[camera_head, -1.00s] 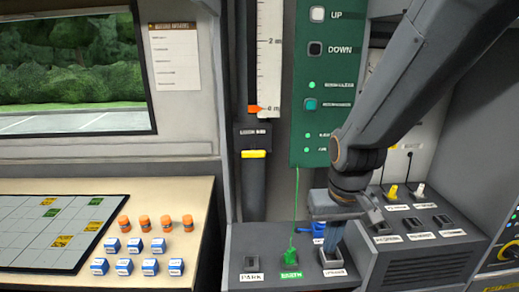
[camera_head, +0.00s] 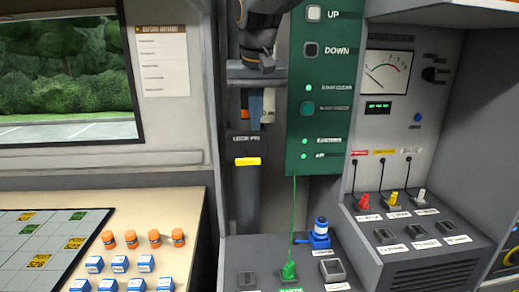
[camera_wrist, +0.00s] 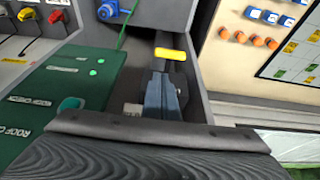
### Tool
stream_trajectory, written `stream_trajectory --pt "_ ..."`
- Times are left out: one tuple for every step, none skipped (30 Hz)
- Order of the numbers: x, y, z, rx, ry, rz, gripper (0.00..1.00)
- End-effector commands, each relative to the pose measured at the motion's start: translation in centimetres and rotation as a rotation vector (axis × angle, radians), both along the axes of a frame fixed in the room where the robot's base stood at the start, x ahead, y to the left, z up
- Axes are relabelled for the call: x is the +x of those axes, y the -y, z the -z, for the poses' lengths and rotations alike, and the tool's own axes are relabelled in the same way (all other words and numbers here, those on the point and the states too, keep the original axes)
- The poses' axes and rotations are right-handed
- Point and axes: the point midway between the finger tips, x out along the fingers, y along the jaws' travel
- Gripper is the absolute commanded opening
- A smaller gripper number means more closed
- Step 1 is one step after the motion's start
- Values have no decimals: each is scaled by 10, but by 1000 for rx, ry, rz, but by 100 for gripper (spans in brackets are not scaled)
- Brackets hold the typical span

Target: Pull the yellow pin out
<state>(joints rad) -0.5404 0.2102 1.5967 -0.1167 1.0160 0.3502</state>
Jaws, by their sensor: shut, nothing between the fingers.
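The yellow pin (camera_head: 247,161) shows as a short yellow bar across the front of the dark upright post (camera_head: 246,195), just under the lock pin label (camera_head: 246,139). My gripper (camera_head: 245,108) is in front of the scale above it, pointing down, shut and empty. A gap separates the fingertips from the pin in the head view. In the wrist view the yellow pin (camera_wrist: 171,54) lies just beyond the fingertips (camera_wrist: 163,78), and the fingers do not hold it. How deep the pin sits in the post is hidden.
The green UP/DOWN panel (camera_head: 315,90) stands close to the right of the post. A green cable runs down to the green earth plug (camera_head: 289,271). A blue plug (camera_head: 320,233) stands on the lower console. Orange and blue-white pieces lie on the left table (camera_head: 185,215).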

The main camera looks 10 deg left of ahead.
Motion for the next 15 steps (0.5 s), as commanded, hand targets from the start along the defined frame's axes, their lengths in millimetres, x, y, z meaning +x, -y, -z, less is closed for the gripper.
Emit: stream_trajectory --pt "-1 -1 0 -1 0 -2 0" --pt "-1 -1 0 0 0 -2 0" --pt "-1 -1 0 0 0 -2 0" --pt "-1 -1 0 0 0 -2 0" --pt "-1 -1 0 0 0 -3 0" --pt "-1 -1 0 0 0 -3 0" --pt "-1 -1 0 0 0 -2 0" --pt "-1 -1 0 0 0 -2 0" --pt "0 -1 0 0 0 -2 0" --pt "0 -1 1 0 0 -2 0" --pt "0 -1 2 -1 0 -2 0" --pt "1 -1 5 -1 -1 -2 0" --pt "2 -1 8 -1 -1 -1 0" --pt "3 -1 11 -1 -2 -1 0" --pt "5 -1 16 -2 -3 -1 0"
